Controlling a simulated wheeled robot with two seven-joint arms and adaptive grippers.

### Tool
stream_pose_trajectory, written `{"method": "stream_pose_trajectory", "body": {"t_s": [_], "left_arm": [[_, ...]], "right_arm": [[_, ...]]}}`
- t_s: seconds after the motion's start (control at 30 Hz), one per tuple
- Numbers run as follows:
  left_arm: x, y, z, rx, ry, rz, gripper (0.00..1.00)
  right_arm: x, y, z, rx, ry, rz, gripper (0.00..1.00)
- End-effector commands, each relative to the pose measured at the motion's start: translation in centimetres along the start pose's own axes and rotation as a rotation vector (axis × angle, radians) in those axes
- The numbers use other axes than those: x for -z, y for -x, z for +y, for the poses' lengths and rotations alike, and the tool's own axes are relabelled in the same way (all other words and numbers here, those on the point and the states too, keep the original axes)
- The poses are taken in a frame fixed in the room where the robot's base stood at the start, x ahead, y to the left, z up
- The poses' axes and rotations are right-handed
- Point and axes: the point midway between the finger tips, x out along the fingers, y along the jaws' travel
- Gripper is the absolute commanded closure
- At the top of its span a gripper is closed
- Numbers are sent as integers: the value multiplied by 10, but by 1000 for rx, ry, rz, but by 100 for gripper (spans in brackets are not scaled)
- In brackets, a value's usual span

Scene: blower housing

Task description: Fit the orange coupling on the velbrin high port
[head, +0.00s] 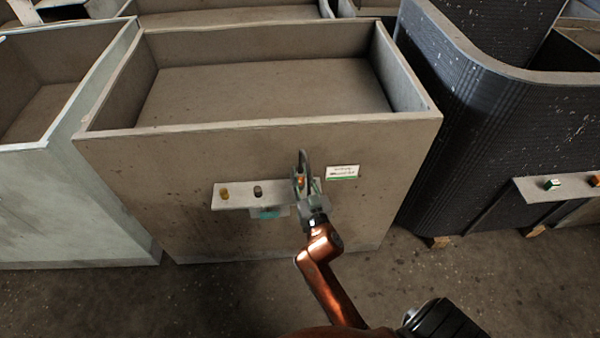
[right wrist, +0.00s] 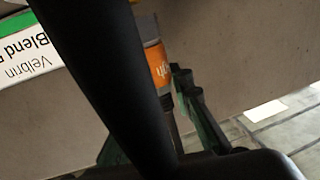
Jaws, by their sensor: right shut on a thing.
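The velbrin label (head: 342,172) is just right of the gripper. I cannot tell whether the coupling sits on a port. My left gripper is not in view.
A yellowish port (head: 224,194) and a dark port (head: 258,192) stand on the shelf left of my gripper. A teal tag (head: 272,213) hangs below. A black ribbed bin (head: 480,130) stands right, a pale bin (head: 85,200) left. The floor in front is clear.

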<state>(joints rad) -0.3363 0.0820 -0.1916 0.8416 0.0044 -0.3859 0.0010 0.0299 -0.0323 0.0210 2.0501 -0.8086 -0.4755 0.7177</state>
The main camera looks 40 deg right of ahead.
Motion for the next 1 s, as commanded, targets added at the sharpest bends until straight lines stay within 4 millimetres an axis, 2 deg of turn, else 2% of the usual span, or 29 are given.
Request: {"method": "stream_pose_trajectory", "body": {"t_s": [0.37, 1.0], "left_arm": [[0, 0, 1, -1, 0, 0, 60], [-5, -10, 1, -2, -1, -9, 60]], "right_arm": [[0, 0, 0, 1, 0, 1, 100], [-15, 0, 0, 1, -1, 0, 100]]}}
